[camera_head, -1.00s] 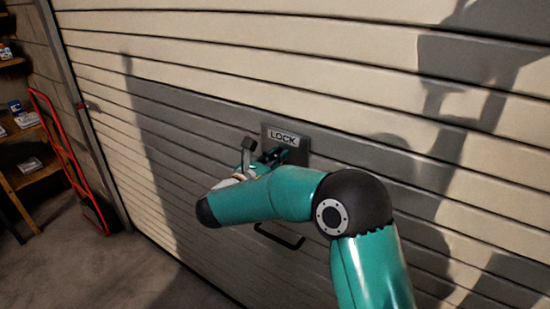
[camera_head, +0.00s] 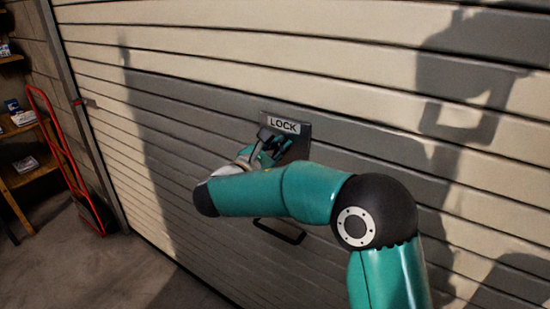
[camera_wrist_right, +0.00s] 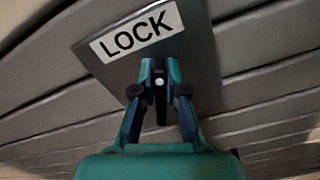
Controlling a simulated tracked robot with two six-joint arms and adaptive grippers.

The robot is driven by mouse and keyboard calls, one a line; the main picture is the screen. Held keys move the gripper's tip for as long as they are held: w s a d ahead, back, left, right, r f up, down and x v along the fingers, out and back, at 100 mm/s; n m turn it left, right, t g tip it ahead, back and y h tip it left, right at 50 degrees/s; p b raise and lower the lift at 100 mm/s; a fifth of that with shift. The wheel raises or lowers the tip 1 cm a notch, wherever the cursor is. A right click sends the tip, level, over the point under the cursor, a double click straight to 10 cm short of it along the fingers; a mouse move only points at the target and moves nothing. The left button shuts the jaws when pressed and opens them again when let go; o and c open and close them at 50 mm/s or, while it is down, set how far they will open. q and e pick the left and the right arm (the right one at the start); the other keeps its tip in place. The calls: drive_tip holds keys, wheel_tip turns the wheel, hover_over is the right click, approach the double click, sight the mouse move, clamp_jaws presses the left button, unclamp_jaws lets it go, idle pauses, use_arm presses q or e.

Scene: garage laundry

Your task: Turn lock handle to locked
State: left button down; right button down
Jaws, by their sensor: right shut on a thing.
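The lock plate (camera_head: 300,128) is a dark grey panel with a white LOCK label, mounted on the roller door. It also shows in the right wrist view (camera_wrist_right: 200,45). My left gripper is not in view.
The roller door (camera_head: 350,60) fills most of the view. A black pull handle (camera_head: 279,232) sits below my right arm. A red hand truck (camera_head: 62,150) and a wooden shelf (camera_head: 28,172) stand at the left. The concrete floor (camera_head: 110,270) at lower left is clear.

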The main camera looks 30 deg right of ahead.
drive_tip(key=m+b, duration=0.3)
drive_tip(key=b, duration=0.1)
drive_tip(key=s+f+m+b, duration=0.1)
drive_tip(key=m+b, duration=0.3)
drive_tip(key=d+m+b, duration=0.1)
drive_tip(key=m+b, duration=0.3)
drive_tip(key=b, duration=0.1)
drive_tip(key=shift+s+f, duration=0.2)
drive_tip(key=shift+f, duration=0.1)
drive_tip(key=shift+m+b, duration=1.25)
drive_tip(key=shift+m, duration=0.15)
drive_tip(key=c, duration=1.2)
unclamp_jaws()
drive_tip(key=shift+w+f, duration=0.15)
drive_tip(key=shift+a, duration=0.15)
drive_tip(key=shift+a, duration=0.25)
drive_tip(key=v, duration=1.1)
drive_tip(key=shift+s, duration=0.2)
